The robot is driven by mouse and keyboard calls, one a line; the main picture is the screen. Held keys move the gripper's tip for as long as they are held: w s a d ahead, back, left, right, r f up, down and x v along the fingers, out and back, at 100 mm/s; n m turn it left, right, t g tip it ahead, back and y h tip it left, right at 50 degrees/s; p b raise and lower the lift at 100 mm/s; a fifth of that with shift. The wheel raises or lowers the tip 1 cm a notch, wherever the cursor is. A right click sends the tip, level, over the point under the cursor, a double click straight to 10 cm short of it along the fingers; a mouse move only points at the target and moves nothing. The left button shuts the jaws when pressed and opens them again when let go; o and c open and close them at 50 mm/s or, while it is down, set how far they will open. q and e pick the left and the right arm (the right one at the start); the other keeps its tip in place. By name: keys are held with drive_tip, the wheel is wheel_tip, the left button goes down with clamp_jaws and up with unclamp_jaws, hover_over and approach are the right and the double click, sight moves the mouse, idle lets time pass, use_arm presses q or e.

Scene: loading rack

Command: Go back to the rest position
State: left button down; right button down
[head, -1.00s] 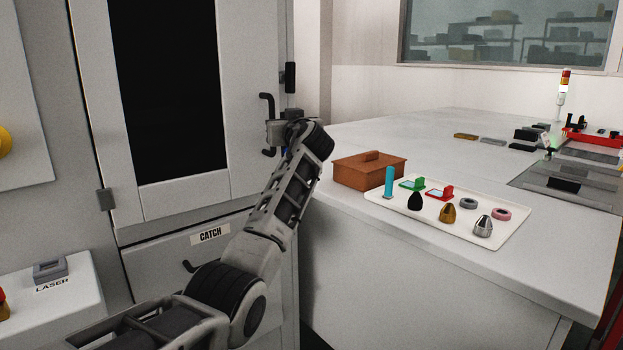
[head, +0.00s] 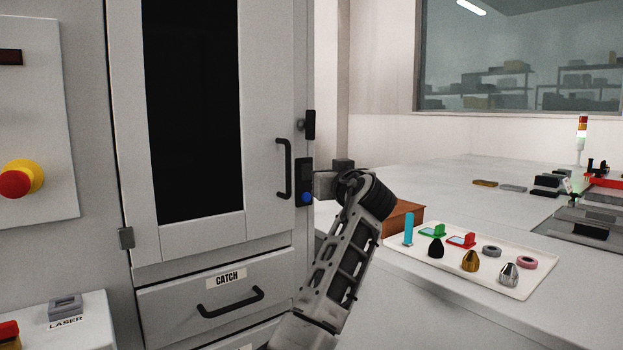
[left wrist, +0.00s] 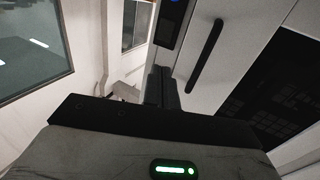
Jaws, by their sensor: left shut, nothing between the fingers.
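My left gripper (head: 326,184) is shut and empty, beside the tall grey cabinet's right edge. In the head view it is just right of a black panel with a blue button (head: 306,190). The black vertical door handle (head: 284,168) is clear of it to the left. In the left wrist view the dark fingers (left wrist: 160,88) are together, with the door handle (left wrist: 205,57) to their right and nothing held. The cabinet door (head: 265,130) looks closed. My right gripper is in neither view.
A white tray (head: 410,262) with several small parts is on the counter (head: 450,190) at the right. A brown box (head: 403,215) is partly hidden behind my left arm. A drawer marked CATCH (head: 250,300) is below the door. A red-and-yellow button (head: 20,179) is at far left.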

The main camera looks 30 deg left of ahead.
use_arm(q)
drive_tip(key=shift+s+d, duration=0.35)
drive_tip(key=shift+d, duration=0.45)
drive_tip(key=shift+s+d, duration=0.3)
drive_tip(key=shift+d, duration=0.5)
